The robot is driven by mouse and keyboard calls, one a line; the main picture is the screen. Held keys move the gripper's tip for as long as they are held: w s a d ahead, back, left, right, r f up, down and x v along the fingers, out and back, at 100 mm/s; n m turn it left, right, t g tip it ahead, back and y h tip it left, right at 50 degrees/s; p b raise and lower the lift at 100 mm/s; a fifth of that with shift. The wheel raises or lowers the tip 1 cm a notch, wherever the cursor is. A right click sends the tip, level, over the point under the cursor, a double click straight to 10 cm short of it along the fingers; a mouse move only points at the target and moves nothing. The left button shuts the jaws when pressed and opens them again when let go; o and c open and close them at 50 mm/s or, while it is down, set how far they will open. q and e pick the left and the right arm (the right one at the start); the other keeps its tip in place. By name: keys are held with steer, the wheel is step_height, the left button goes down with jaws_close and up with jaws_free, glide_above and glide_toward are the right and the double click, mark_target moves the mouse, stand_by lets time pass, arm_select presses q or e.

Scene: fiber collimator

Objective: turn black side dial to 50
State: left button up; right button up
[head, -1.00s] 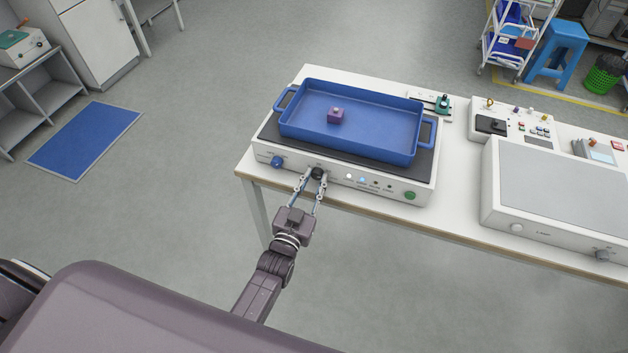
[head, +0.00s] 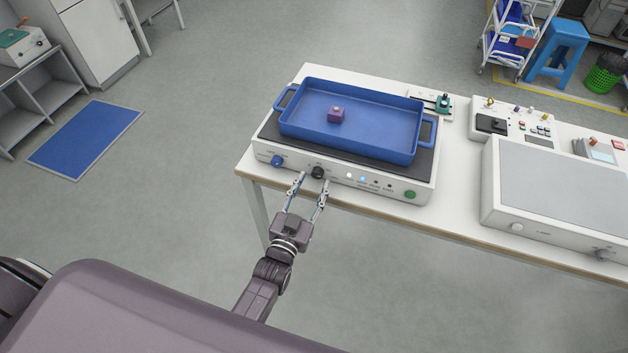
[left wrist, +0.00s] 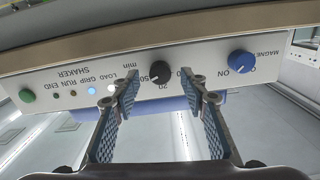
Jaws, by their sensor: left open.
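The black side dial (head: 318,172) is on the front panel of the white shaker (head: 425,193), between a blue knob (head: 277,161) and small lights. In the left wrist view, which shows the panel upside down, the black dial (left wrist: 160,71) has the printed marks "50", "20" and "min" around it. Its exact pointer setting is too small to tell. My left gripper (head: 313,183) is open and empty just in front of the dial, its fingers spread to either side and apart from it. The fingers also show in the left wrist view (left wrist: 160,84). My right gripper is not in view.
A blue tray (head: 427,133) with a small purple block (head: 336,115) sits on top of the shaker. A green button (head: 410,194) is at the panel's right end. The white table's (head: 460,215) front edge runs below the panel. Other devices stand to the right.

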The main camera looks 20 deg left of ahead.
arm_select(q)
steer(key=s, duration=1)
steer(key=shift+a, duration=0.15)
steer(key=shift+s, duration=0.1)
steer(key=s+d+f+g+h, duration=0.1)
steer(key=s+f+g, duration=0.4)
steer(key=f, duration=0.8)
steer(key=s+d+f+g, duration=0.1)
steer(key=s+f+g, duration=0.35)
steer(key=f, duration=0.85)
steer(key=s+a+f+g, duration=0.2)
steer(key=s+f, duration=0.3)
steer(key=s, duration=0.4)
steer(key=s+a+f+g+y, duration=0.1)
steer(key=s+a+f+g, duration=0.2)
steer(key=s, duration=0.7)
steer(key=s+a+f+g, duration=0.2)
steer(key=s+a+f, duration=0.1)
steer(key=s+f, duration=0.4)
steer(key=s, duration=0.2)
steer(key=shift+s+f+m+y, duration=0.3)
steer(key=shift+f+m, duration=0.1)
steer(key=shift+g, duration=0.25)
